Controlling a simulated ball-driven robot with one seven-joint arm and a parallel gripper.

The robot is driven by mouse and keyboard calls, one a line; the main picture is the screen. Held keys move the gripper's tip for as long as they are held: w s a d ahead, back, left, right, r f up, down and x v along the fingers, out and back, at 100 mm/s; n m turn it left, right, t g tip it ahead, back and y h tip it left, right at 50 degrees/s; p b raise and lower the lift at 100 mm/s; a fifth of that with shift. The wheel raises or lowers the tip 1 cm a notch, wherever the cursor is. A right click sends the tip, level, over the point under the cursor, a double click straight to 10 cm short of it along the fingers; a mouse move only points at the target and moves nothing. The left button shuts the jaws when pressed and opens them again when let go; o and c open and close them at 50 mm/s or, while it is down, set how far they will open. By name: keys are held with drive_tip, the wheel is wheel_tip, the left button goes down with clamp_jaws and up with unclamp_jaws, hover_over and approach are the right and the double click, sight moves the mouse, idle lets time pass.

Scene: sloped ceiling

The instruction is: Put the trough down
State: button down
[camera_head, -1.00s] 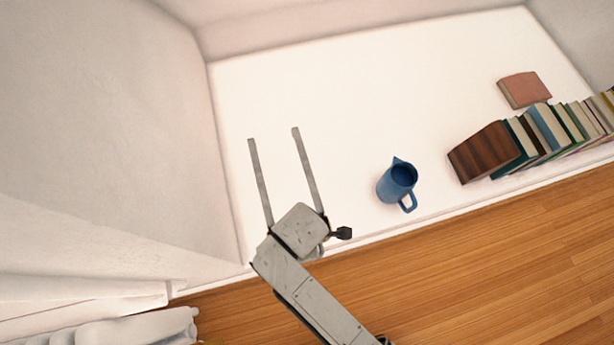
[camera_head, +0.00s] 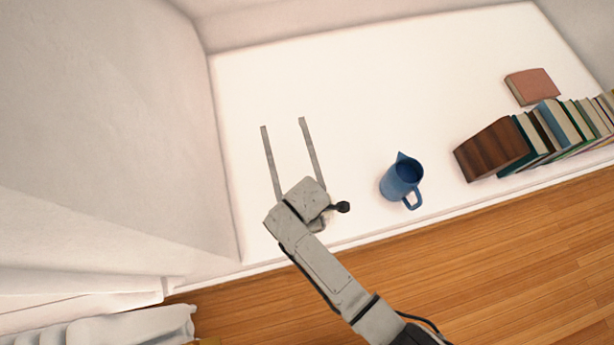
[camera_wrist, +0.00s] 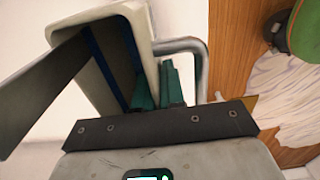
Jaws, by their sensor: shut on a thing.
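In the wrist view a pale, thick-rimmed trough (camera_wrist: 141,25) with a dark inside and a grey tubular handle lies against my gripper, beside a dark finger. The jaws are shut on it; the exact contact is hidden. In the head view I cannot make out the trough against the white, nor whether it touches the surface.
A blue jug (camera_head: 402,180) stands to the right of my gripper. A row of books (camera_head: 545,135) and a lying reddish book (camera_head: 532,87) are farther right. A pale wall (camera_head: 120,130) rises at left. Wooden floor (camera_head: 480,255) lies in front. The back of the surface is clear.

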drive_tip(key=c, duration=1.2)
unclamp_jaws()
drive_tip(key=shift+c, duration=0.2)
wheel_tip(320, 180, up, 12)
drive_tip(key=shift+r+p, duration=0.1)
drive_tip(key=shift+p, duration=1.15)
drive_tip(key=s+d+r+m, duration=0.2)
drive_tip(key=s+d+m, duration=0.2)
drive_tip(key=d+m, duration=0.3)
drive_tip(key=s+d+r+m, duration=0.3)
drive_tip(key=d+m, duration=0.4)
drive_tip(key=d, duration=0.4)
drive_tip(key=s+d+r+m+t, duration=0.1)
drive_tip(key=s+d+r+m, duration=0.2)
drive_tip(key=s+d+m, duration=0.2)
drive_tip(key=d+m, duration=0.2)
drive_tip(key=d, duration=0.2)
drive_tip(key=shift+s+d+m, duration=0.3)
drive_tip(key=shift+d, duration=0.1)
